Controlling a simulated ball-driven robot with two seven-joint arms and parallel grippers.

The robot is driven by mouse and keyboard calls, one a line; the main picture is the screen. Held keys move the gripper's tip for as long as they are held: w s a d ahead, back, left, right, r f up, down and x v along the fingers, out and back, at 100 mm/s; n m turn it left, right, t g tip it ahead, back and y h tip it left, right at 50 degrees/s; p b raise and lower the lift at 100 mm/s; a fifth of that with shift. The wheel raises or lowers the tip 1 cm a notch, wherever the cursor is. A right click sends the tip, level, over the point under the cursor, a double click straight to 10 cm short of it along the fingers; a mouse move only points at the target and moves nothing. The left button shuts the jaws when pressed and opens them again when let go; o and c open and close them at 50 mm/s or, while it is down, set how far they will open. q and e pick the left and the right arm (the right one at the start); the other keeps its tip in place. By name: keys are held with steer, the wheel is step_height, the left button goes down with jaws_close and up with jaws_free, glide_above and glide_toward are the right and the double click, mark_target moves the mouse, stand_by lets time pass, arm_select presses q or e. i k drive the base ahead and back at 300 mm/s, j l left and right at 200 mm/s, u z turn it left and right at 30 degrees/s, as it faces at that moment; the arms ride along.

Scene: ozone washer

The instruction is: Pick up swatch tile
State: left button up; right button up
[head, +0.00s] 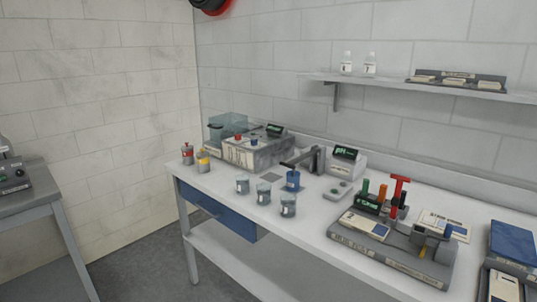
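I cannot tell for sure which thing is the swatch tile. Several pale flat tiles (455,82) sit in a dark labelled rack (432,80) on the wall shelf. Neither of my grippers shows in the head view.
Two white bottles (370,64) stand on the shelf (385,84). A side table (30,207) is at left; floor between is clear.

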mark_target(370, 228)
steer(key=i+j, duration=0.65)
steer(key=i, duration=0.05)
